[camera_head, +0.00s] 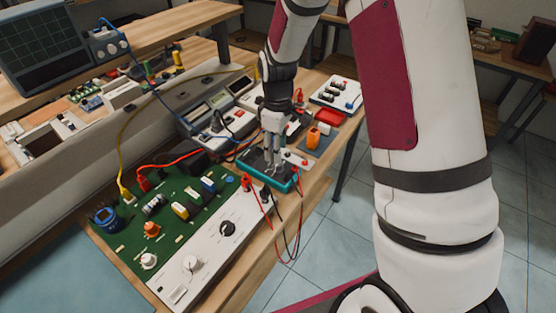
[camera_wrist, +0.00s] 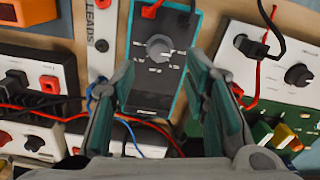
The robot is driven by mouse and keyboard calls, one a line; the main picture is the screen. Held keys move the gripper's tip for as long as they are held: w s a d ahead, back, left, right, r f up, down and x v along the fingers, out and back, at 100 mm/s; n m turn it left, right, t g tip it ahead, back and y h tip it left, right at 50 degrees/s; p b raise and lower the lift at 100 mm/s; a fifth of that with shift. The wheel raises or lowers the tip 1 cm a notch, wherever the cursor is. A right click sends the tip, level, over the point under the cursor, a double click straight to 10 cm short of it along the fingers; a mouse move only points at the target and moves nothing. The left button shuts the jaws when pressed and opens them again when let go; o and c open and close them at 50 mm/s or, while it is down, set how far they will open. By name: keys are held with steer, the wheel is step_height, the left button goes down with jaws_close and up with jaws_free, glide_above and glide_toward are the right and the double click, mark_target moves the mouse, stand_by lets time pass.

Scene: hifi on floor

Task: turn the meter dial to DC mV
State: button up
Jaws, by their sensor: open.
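The meter is a dark handheld box with a teal edge. In the wrist view the meter (camera_wrist: 151,92) lies face up, with a round grey dial (camera_wrist: 158,47) near its middle and small white marks around it. The marks are too small to read. In the head view the meter (camera_head: 250,174) lies on the bench, its face partly hidden by my gripper. My gripper (camera_head: 273,168) is above the meter, pointing down. In the wrist view my gripper (camera_wrist: 165,75) is open, its teal-padded fingers on either side of the meter's lower part. The dial is beyond the fingertips, not between them.
A green circuit board (camera_head: 135,232) with a white knob panel (camera_head: 205,262) stands left of the meter. Red and black leads (camera_head: 290,245) hang over the bench's front edge. An orange block (camera_head: 313,138) and a red tray (camera_head: 330,117) are behind it. Grey instruments (camera_head: 207,117) stand at the back.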

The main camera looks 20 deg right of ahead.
mark_target(278, 166)
step_height(278, 166, down, 6)
steer(key=shift+r, duration=0.15)
steer(key=shift+c, duration=0.2)
jaws_close()
